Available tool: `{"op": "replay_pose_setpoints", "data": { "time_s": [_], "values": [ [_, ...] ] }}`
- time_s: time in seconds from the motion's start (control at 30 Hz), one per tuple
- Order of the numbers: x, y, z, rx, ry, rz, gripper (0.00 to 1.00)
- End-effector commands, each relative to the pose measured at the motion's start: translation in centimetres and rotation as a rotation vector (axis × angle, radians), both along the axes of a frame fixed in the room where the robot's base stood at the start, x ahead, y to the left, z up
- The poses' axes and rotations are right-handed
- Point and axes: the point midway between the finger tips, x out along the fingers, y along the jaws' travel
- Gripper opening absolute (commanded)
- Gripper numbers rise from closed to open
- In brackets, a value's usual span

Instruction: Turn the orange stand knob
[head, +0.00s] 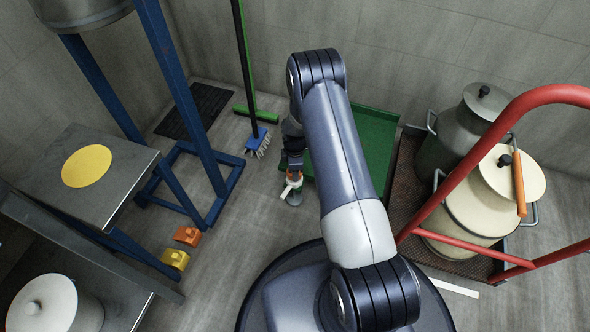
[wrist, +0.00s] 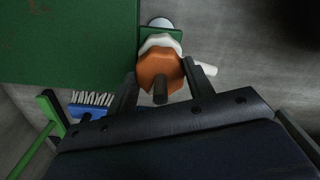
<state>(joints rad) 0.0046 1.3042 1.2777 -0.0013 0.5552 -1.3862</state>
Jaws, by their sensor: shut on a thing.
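The orange stand knob (wrist: 158,72) is a lobed disc with a dark centre post, seen in the wrist view. A white part shows behind it, with a green bracket and a pale round end beyond. My gripper (wrist: 162,82) has its two dark fingers on either side of the knob and is shut on it. In the head view my gripper (head: 292,165) points down near the floor, and only a small bit of orange shows below it. A white lever-like piece (head: 290,187) sticks out beside it, above a grey round foot (head: 294,199).
A green panel (head: 375,140) stands just right of my gripper. A blue brush (head: 257,141) and green squeegee (head: 262,115) are close behind it. A blue frame (head: 205,150) stands left. A red trolley (head: 420,215) with milk cans is right.

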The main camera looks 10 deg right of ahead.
Motion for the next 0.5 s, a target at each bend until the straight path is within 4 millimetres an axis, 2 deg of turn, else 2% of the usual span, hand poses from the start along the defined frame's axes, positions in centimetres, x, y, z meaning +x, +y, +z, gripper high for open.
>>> {"op": "replay_pose_setpoints", "data": {
  "time_s": [0.2, 0.5],
  "values": [
    [0.07, 0.05, 0.07, -0.001, -0.002, 0.172, 0.26],
    [0.09, 0.05, 0.16, -0.002, -0.004, 0.327, 0.26]
  ]
}}
